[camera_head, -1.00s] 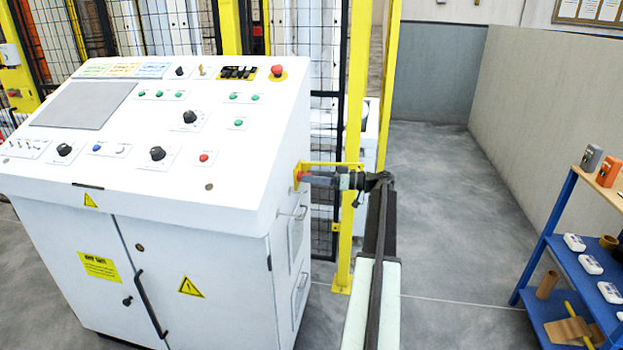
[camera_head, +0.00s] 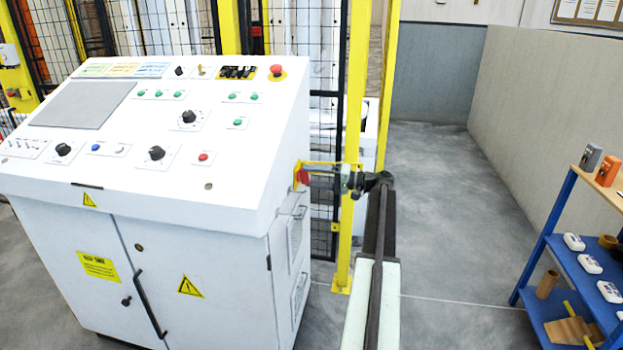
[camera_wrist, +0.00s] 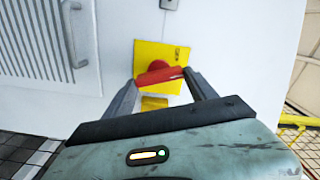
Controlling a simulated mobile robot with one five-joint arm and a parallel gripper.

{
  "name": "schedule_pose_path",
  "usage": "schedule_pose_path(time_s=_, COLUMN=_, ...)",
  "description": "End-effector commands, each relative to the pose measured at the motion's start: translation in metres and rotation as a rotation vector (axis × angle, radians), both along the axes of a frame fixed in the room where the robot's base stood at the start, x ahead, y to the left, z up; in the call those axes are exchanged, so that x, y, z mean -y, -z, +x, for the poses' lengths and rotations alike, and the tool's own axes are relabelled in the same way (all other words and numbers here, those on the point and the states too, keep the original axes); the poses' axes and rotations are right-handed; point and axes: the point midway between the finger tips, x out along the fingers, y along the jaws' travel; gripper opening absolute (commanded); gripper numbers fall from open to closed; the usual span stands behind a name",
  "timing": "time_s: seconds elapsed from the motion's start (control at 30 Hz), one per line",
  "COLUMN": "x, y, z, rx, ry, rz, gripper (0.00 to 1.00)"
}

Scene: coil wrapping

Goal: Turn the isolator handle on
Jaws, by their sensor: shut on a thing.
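The isolator handle (camera_wrist: 160,73) is red and sits on a yellow plate (camera_wrist: 178,54) on the white cabinet's side. In the wrist view it lies nearly level, its right end slightly higher. My gripper (camera_wrist: 163,82) is shut on it, one finger at each end. In the head view the red handle (camera_head: 303,176) shows small at the right side of the white console (camera_head: 230,200). My gripper (camera_head: 314,175) reaches it from the right and is hard to make out there.
A yellow guard bracket (camera_head: 335,163) stands out above the handle. A yellow post (camera_head: 352,140) and mesh fence rise behind my arm. A vented panel with a grey pull handle (camera_wrist: 75,35) is at left in the wrist view. A blue shelf (camera_head: 560,240) stands far right; floor between is clear.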

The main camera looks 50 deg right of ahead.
Motion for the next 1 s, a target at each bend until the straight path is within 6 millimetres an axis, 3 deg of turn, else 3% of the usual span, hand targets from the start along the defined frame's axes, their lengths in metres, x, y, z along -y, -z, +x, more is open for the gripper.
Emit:
schedule_pose_path(time_s=0.5, x=-0.0004, y=0.0034, z=-0.0017, rx=-0.177, ry=-0.003, rz=0.274, gripper=0.25)
schedule_pose_path(time_s=1.0, x=-0.0005, y=0.0037, z=-0.0015, rx=-0.209, ry=-0.003, rz=0.324, gripper=0.25)
